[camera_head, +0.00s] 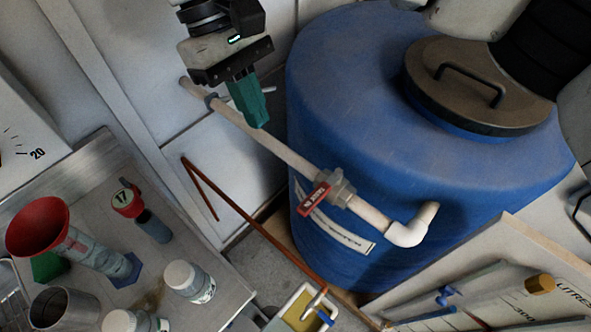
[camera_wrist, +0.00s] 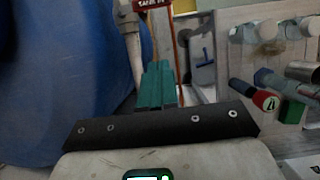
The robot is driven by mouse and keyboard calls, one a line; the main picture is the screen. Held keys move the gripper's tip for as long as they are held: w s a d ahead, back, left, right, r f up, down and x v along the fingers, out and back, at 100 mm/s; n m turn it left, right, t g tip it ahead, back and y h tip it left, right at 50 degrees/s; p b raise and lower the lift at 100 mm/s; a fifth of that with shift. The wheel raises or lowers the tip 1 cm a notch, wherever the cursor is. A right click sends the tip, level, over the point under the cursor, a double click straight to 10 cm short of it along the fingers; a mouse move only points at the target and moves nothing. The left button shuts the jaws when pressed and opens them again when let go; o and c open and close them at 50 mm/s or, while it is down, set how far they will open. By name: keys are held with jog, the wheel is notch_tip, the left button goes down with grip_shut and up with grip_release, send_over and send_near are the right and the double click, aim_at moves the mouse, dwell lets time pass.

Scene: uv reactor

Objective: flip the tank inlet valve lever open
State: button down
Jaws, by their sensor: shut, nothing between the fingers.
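The tank inlet valve lever (camera_head: 313,199) is a red handle with pale lettering, on a grey valve body (camera_head: 341,187) in a beige pipe (camera_head: 272,146) beside the blue tank (camera_head: 350,90). In the wrist view the red lever (camera_wrist: 150,4), lettered "TANK IN", shows at the top edge, partly cut off. My gripper (camera_head: 262,121) has teal fingers, shut and empty. It is up and left of the lever in the head view, apart from it, and overlaps the pipe in the picture. In the wrist view the fingertips (camera_wrist: 157,68) point towards the lever.
A bench (camera_head: 212,255) with a red funnel (camera_head: 38,226), bottles and a steel cup (camera_head: 62,308) stands at the lower left. A thin copper pipe (camera_head: 262,232) runs below the valve. The tank has a brown lid (camera_head: 450,75). A white elbow (camera_head: 407,232) ends the pipe.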

aim_at(317, 196)
jog(key=s+d+f+p, duration=0.1)
jog(key=s+d+f, duration=0.3)
jog(key=f, duration=0.5)
jog(key=shift+s+d+f, duration=0.15)
jog(key=shift+s+d, duration=0.25)
jog(key=shift+d, duration=0.65)
jog(key=shift+d+p, duration=0.1)
jog(key=shift+p, duration=0.25)
jog(key=shift+s+d+n, duration=0.1)
jog(key=shift+s+n, duration=0.05)
jog(key=shift+n, duration=0.15)
